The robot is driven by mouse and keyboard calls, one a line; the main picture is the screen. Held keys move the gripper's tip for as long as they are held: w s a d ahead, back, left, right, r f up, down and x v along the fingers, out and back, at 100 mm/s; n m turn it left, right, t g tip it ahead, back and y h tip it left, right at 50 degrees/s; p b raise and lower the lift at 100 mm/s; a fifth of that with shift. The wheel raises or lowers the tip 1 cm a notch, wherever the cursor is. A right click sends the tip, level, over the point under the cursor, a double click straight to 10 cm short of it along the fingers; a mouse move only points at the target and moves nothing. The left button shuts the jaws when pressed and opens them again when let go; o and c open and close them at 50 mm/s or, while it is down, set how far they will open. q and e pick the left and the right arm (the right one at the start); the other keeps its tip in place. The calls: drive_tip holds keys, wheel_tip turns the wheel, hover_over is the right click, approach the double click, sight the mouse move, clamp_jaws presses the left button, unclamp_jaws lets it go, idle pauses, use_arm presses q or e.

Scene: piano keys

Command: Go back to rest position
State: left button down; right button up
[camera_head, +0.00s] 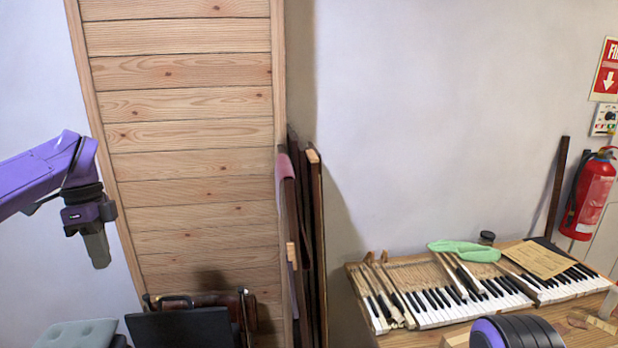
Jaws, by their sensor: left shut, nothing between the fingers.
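My left gripper (97,248) hangs down at the left of the head view, at the end of the purple arm. It is shut and empty, in front of the white wall and the edge of the wooden plank panel, touching nothing that I can see. A purple and black rounded part of mine (517,332) shows at the bottom right; no fingers show there, so my right gripper is out of view. The piano keyboard (450,300) lies on a bench at the lower right, far from the left gripper, with some loose keys (388,290) at its left end.
A green cloth (465,251), a small dark jar (487,238) and a brown paper sheet (538,260) are by the keyboard. Dark boards (316,240) lean beside the plank panel (185,130). A fire extinguisher (588,195) hangs at right. A grey cushioned seat (78,335) stands lower left.

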use_arm(q)
drive_tip(key=s+f+m+t+y, duration=0.2)
drive_tip(key=f+m+y, duration=0.5)
drive_tip(key=f+m, duration=0.6)
drive_tip(key=s+f+m+t+y, duration=0.1)
drive_tip(key=s+f+m+y, duration=0.1)
drive_tip(key=f+m+y, duration=0.8)
drive_tip(key=s+d+f+m+t+h, duration=0.35)
drive_tip(key=s+f+m, duration=0.25)
drive_tip(key=f+m, duration=0.3)
drive_tip(key=s+d+f+m+t+h, duration=0.25)
drive_tip(key=s+f+m+h, duration=0.3)
drive_tip(key=f+m, duration=0.45)
drive_tip(key=s+d+f+m+g+h, duration=0.2)
drive_tip(key=s+m, duration=0.2)
drive_tip(key=s, duration=0.4)
drive_tip(key=s+d+f+m+g+h, duration=0.1)
drive_tip(key=s+d+f+m+g, duration=0.1)
drive_tip(key=s+m, duration=0.5)
wheel_tip(320, 180, down, 13)
drive_tip(key=s+n+b, duration=0.1)
drive_tip(key=s+b, duration=0.1)
drive_tip(key=b, duration=1.1)
drive_tip(key=shift+s+d+n, duration=0.25)
drive_tip(key=shift+s+n, duration=0.15)
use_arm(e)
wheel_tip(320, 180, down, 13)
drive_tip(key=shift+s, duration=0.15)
